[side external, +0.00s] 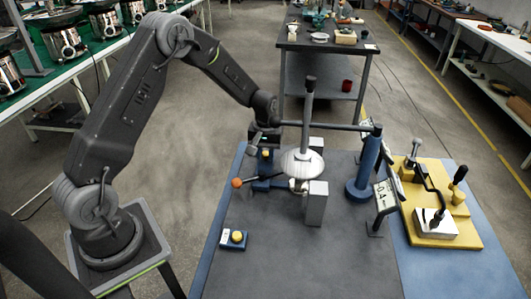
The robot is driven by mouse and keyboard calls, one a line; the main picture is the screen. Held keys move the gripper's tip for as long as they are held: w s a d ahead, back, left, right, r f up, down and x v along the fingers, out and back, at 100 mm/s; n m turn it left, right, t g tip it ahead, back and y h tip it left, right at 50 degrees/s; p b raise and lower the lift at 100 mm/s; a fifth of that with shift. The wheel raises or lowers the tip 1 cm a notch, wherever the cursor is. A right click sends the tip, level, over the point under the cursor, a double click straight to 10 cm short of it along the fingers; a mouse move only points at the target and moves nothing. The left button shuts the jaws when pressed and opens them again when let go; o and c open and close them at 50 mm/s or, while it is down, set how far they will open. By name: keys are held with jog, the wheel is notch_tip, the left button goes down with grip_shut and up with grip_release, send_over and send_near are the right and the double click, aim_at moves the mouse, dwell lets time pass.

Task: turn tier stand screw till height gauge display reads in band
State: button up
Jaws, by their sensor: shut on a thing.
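The tier stand has a pale round tier (300,165) around an upright grey post (307,112), above a grey block (316,203). My gripper (264,149) points down just left of the stand, at its low blue part (268,185). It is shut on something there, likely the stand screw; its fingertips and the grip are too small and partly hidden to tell. A dark lever with an orange ball (237,183) sticks out to the left below my gripper. The height gauge display (385,192) leans beside the blue column at right; its digits are too small to read surely.
A blue column (367,165) carries a horizontal bar (325,126) reaching behind the stand's post. A yellow fixture board (438,200) with clamps fills the table's right. A yellow button box (234,239) sits front left. The front middle of the grey table (300,265) is clear.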

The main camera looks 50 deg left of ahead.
aim_at(266, 153)
jog(key=shift+n, duration=2.2)
jog(key=o, duration=0.9)
jog(key=shift+r, duration=0.5)
notch_tip(266, 153, up, 3)
jog(key=shift+w+r, duration=0.1)
jog(key=s+a+r, duration=0.2)
jog(key=a, duration=0.1)
jog(key=s+a+r, duration=0.2)
jog(key=s+a, duration=0.1)
jog(key=s+a+r, duration=0.2)
jog(key=r, duration=0.1)
jog(key=shift+s+a, duration=0.4)
